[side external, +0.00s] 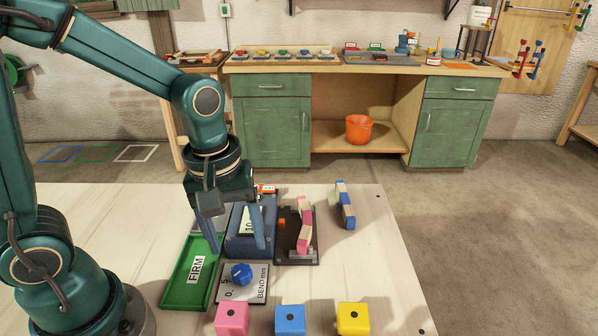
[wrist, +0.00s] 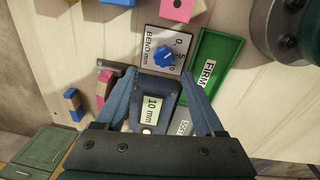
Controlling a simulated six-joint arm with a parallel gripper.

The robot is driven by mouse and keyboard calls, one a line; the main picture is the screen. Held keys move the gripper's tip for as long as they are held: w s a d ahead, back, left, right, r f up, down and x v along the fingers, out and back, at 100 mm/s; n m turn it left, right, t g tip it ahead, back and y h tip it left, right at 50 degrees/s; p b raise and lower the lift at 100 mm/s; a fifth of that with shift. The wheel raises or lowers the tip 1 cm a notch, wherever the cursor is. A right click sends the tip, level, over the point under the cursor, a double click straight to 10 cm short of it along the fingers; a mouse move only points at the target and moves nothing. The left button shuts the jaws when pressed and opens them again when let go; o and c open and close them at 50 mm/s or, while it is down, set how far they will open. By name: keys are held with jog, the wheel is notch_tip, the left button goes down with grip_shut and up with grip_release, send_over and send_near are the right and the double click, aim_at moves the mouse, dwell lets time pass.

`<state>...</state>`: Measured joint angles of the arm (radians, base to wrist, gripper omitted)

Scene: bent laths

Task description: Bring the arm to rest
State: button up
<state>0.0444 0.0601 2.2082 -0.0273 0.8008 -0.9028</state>
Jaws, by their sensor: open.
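My gripper (side external: 232,243) is open and empty, pointing down over the blue-grey device with a display (side external: 250,222). In the wrist view its two fingers (wrist: 159,76) stand apart on either side of that device, whose display (wrist: 152,108) reads 10 mm. I cannot tell how high the fingertips are above it. A pink and pale lath (side external: 304,225) stands in a dark fixture (side external: 283,245) right of the device. A blue and pale lath (side external: 345,206) lies on the table farther right.
A green tray labelled FIRM (side external: 178,293) lies left of the device. A BEND mm plate (side external: 232,293) with a blue knob (side external: 241,274) is in front. Pink (side external: 231,320), blue (side external: 290,320) and yellow (side external: 353,319) blocks line the near side. The table's right part is clear.

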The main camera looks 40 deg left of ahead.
jog(key=s+a+r+m+t, duration=0.1)
jog(key=s+r+m+t, duration=0.3)
jog(key=r+m, duration=0.3)
jog(key=s+m, duration=0.1)
jog(key=m, duration=0.2)
jog(key=shift+s+a+r+t, duration=0.2)
jog(key=shift+s+r+t, duration=0.1)
jog(key=shift+t, duration=0.1)
